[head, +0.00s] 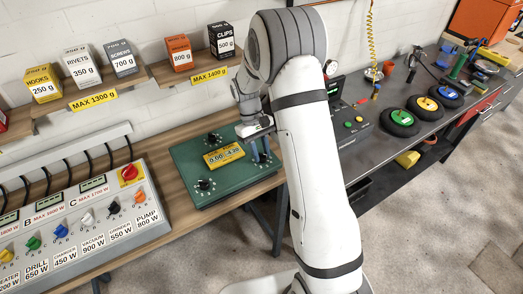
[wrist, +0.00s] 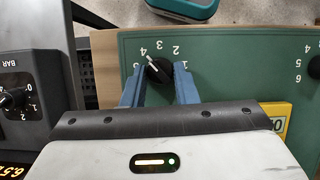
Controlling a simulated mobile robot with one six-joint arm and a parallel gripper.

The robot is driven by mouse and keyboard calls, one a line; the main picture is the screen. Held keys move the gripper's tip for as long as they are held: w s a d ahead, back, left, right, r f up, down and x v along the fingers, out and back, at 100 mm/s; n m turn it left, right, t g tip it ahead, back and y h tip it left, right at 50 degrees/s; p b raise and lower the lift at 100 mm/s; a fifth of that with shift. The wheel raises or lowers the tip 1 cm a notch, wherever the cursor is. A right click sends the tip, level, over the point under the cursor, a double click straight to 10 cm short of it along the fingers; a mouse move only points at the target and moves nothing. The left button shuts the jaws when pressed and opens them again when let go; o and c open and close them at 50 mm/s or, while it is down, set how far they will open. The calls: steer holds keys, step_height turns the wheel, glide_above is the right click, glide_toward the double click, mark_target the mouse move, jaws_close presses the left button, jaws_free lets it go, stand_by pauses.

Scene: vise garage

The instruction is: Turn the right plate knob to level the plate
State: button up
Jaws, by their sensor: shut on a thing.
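The plate (head: 190,163) is a green board on the wooden bench, with a yellow display (head: 224,156) that seems to read 0.00 and -4.20. My gripper (head: 261,150) is at the plate's right side. In the wrist view its two blue fingers (wrist: 160,85) are shut on the right plate knob (wrist: 158,72), one on each side. The knob is black, its white pointer toward the 4 on its dial. Two other black knobs show in the head view: one at the back (head: 213,137) and one at the front left (head: 204,184).
A grey power panel (head: 95,205) with coloured knobs stands to the left. A dark bench with a console (head: 350,122) and several wheels (head: 400,122) is to the right. In the wrist view, a BAR gauge unit (wrist: 40,85) is close on the left. Shelves with boxes hang behind.

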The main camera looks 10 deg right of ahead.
steer(key=o, duration=1)
steer(key=b+v, duration=0.1)
steer(key=v, duration=0.5)
steer(key=shift+w+r, duration=0.2)
steer(key=shift+r, duration=0.15)
steer(key=shift+w+a+r, duration=0.1)
steer(key=shift+w+r, duration=0.05)
steer(key=shift+r, duration=0.4)
steer(key=shift+r, duration=0.1)
step_height(320, 180, up, 7)
steer(key=m+t, duration=0.1)
steer(key=t, duration=0.1)
glide_above(263, 165)
steer(key=s+r+m+t+y, duration=0.1)
steer(key=s+r+t, duration=0.1)
steer(key=s+r, duration=0.35)
steer(key=shift+s+d+f+m+t+y, duration=0.1)
steer(key=shift+s+d+m+t, duration=0.4)
steer(key=shift+s, duration=2)
steer(key=shift+s+a+f+m+t+y, duration=0.15)
steer(key=shift+s+t, duration=0.6)
steer(key=shift+s, duration=1.7)
steer(key=shift+s+d+f+m+t+y, duration=0.1)
steer(key=shift+s+d+m+t, duration=0.4)
steer(key=shift+s, duration=2)
